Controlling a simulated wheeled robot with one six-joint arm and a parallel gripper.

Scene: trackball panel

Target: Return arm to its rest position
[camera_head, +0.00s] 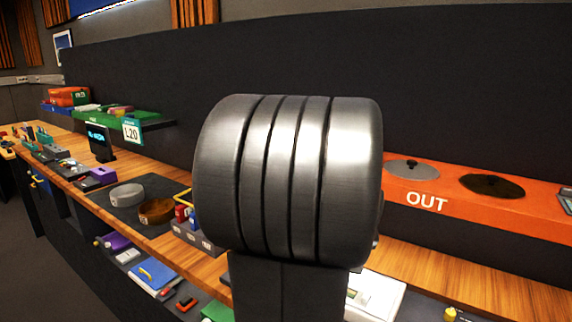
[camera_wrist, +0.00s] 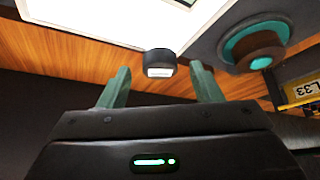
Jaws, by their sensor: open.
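My gripper (camera_wrist: 160,68) shows in the wrist view with its two green fingers spread apart. Nothing is pinched between them. A small black knob-like piece with a pale face (camera_wrist: 161,57) appears in the gap between the fingertips, and I cannot tell how far beyond them it lies. A round teal and brown control (camera_wrist: 263,62) on a grey panel (camera_wrist: 215,30) is to the right of the fingers. In the head view my own large metal arm joint fills the middle and hides part of the bench. My gripper is hidden there.
A wooden bench (camera_head: 470,285) runs along a dark wall panel. A grey round piece (camera_head: 127,194) and a brown one (camera_head: 157,211) sit at left. A white-topped box (camera_head: 378,296) is partly behind my arm.

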